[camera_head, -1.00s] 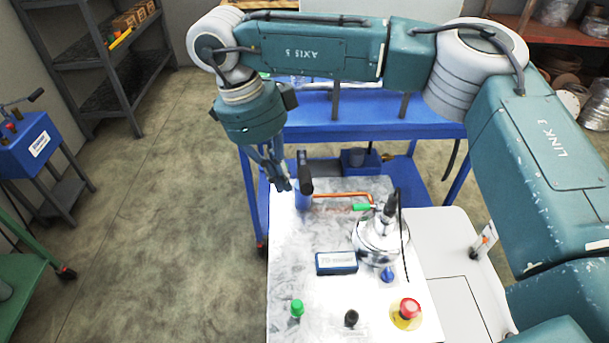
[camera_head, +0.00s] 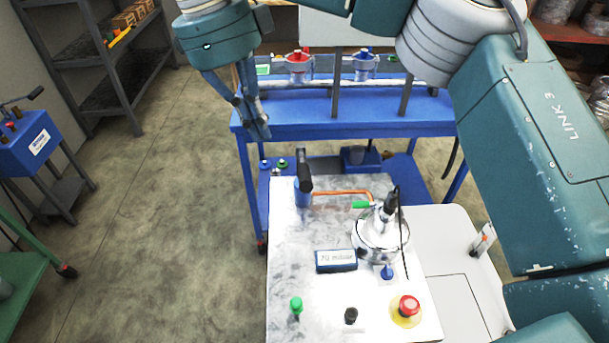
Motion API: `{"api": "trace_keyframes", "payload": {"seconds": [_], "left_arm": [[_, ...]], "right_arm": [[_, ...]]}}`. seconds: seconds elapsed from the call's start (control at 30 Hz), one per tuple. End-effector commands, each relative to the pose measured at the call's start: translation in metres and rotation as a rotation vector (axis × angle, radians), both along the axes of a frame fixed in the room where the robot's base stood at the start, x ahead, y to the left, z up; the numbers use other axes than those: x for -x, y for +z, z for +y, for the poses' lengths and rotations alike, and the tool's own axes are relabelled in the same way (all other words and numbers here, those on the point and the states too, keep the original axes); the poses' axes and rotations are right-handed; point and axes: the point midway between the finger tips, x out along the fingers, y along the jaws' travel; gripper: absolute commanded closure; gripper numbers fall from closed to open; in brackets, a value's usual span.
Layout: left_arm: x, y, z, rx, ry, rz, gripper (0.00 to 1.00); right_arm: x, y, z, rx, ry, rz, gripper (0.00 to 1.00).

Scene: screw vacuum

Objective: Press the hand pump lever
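The hand pump (camera_head: 304,196) is a blue cylinder with a black lever handle (camera_head: 304,168) on top, at the back left of the white metal board. A copper-coloured pipe (camera_head: 345,193) runs from it to a silver vacuum chamber (camera_head: 381,236). The blue display (camera_head: 336,261) in front appears to read 70 mbar.
The board (camera_head: 290,255) also holds a green knob (camera_head: 296,304), a black knob (camera_head: 351,316) and a red emergency button (camera_head: 408,306). A blue cart (camera_head: 300,124) stands behind it. Dark shelves (camera_head: 95,55) stand at the far left. The floor left of the board is clear.

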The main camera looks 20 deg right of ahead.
Motion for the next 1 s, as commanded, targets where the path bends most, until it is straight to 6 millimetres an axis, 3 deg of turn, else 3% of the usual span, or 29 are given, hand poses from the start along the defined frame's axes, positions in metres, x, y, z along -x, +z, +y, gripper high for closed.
{"api": "trace_keyframes", "payload": {"seconds": [0.33,0.47,0.57,0.77,1.0], "left_arm": [[0.0,0.001,0.0,0.0,0.0,0.0,1.0],[0.0,0.005,0.0,0.0,0.0,0.0,1.0],[0.0,0.011,0.0,0.0,0.0,0.0,1.0],[0.0,0.028,-0.001,0.001,0.0,0.0,1.0],[0.0,0.046,-0.001,0.001,0.0,0.0,1.0]], "right_arm": [[0.0,0.0,0.0,-0.004,-0.007,0.002,1.0],[0.002,-0.004,0.0,-0.047,-0.093,0.018,1.0],[0.004,-0.01,0.001,-0.115,-0.25,0.049,1.0],[0.009,-0.017,-0.003,-0.258,-0.743,0.18,1.0],[0.007,-0.016,-0.026,-0.299,-1.395,0.411,1.0]]}}
